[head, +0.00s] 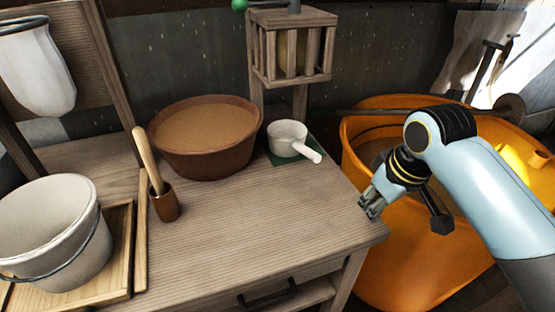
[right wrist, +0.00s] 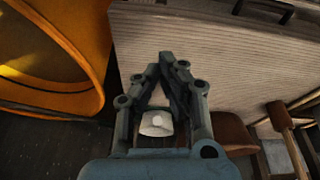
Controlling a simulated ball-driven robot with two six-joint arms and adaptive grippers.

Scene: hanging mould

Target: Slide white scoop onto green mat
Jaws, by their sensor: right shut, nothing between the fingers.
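The white scoop (head: 286,136) stands upright on the dark green mat (head: 280,160) at the back right of the wooden table. Its bowl covers much of the mat, and its handle points to the front right, with the tip near or over the mat's edge. My right gripper (head: 370,207) is at the table's right edge, in front and to the right of the scoop and apart from it. It is shut and empty. My left gripper is not in view.
A brown bowl (head: 205,165) stands left of the scoop, and a wooden slatted frame (head: 292,15) rises behind it. A brown cup (head: 166,205) with a wooden stick and a white bucket (head: 50,230) are at left. An orange tub (head: 365,270) stands right. The front tabletop is clear.

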